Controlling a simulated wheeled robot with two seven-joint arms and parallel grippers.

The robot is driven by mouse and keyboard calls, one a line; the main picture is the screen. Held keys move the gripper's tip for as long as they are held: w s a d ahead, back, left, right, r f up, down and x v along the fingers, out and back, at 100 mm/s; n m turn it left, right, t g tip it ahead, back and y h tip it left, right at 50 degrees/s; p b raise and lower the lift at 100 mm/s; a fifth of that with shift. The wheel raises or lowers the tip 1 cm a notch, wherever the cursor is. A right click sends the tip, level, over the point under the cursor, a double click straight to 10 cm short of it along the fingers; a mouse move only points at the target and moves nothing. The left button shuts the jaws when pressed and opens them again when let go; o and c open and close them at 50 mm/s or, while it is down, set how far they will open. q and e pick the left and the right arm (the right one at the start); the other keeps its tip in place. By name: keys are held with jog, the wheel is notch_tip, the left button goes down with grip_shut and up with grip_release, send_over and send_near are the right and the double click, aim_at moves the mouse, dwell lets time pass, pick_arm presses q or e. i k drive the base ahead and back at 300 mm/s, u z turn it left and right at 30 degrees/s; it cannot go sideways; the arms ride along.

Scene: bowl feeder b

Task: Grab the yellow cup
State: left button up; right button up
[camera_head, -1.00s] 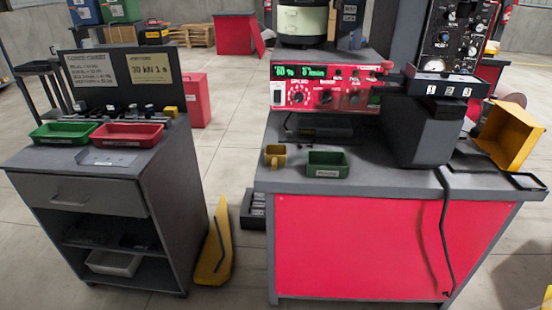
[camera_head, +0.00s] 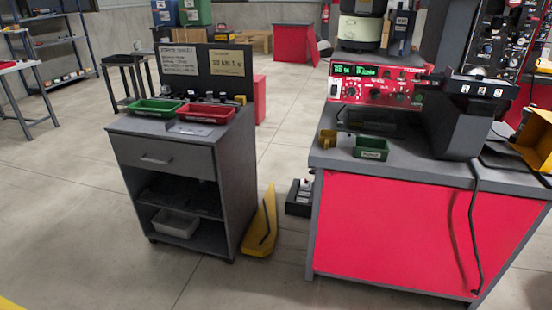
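The yellow cup (camera_head: 327,139) stands upright on the grey top of the red workbench (camera_head: 420,232), near its left front corner. It is small in view, and a green bin (camera_head: 371,148) stands just to its right. Neither of my grippers shows in the head view.
A grey drawer cabinet (camera_head: 165,157) with a green tray (camera_head: 158,107) and a red tray (camera_head: 206,112) stands to the left. A yellow wedge-shaped piece (camera_head: 262,225) and a dark box (camera_head: 299,197) are on the floor between cabinet and bench. Floor in front is clear.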

aim_at(328, 139)
jog(key=u, duration=3.8)
jog(key=i, duration=0.2)
jog(key=z, duration=2.4)
jog(key=i, duration=1.4)
jog(key=z, duration=1.25)
jog(key=i, duration=0.8)
jog(key=z, duration=0.8)
